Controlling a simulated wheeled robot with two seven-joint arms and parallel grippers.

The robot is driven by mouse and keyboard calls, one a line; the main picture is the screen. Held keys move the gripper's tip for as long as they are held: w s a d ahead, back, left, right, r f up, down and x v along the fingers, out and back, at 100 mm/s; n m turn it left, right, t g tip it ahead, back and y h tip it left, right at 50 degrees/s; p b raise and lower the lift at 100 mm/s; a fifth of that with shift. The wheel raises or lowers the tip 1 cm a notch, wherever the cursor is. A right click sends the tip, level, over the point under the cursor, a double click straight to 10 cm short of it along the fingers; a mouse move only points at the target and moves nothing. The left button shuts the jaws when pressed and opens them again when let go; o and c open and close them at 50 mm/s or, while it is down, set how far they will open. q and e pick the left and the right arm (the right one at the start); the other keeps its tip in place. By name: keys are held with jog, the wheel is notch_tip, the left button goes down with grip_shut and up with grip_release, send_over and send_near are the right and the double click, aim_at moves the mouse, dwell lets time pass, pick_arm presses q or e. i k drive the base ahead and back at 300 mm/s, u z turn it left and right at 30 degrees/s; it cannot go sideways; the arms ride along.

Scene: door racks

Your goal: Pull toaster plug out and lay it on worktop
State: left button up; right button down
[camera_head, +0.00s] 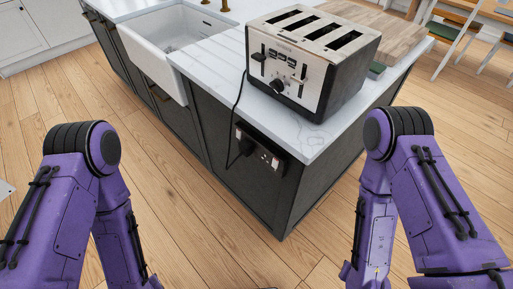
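A large steel and black toaster (318,66) stands on the white marbled worktop (291,127), close to its front edge. Its black cord (238,105) runs over the worktop edge and hangs down in a loop to the socket. A dark socket plate (262,152) is on the dark end panel of the island, below the worktop. The black toaster plug (244,137) appears to sit in the left side of the plate; its outline blends with the dark panel. My two purple arms reach down at left and right, apart from the island. Both grippers are outside the picture.
A white sink (150,71) is set into the island to the left of the toaster. A wooden board (392,40) lies behind the toaster. Bare worktop shows left of the toaster. The wooden floor (185,200) in front is clear. Chairs stand at the far right.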

aim_at(245, 149)
jog(key=u, duration=2)
jog(key=i, duration=2.25)
jog(key=z, duration=3.7)
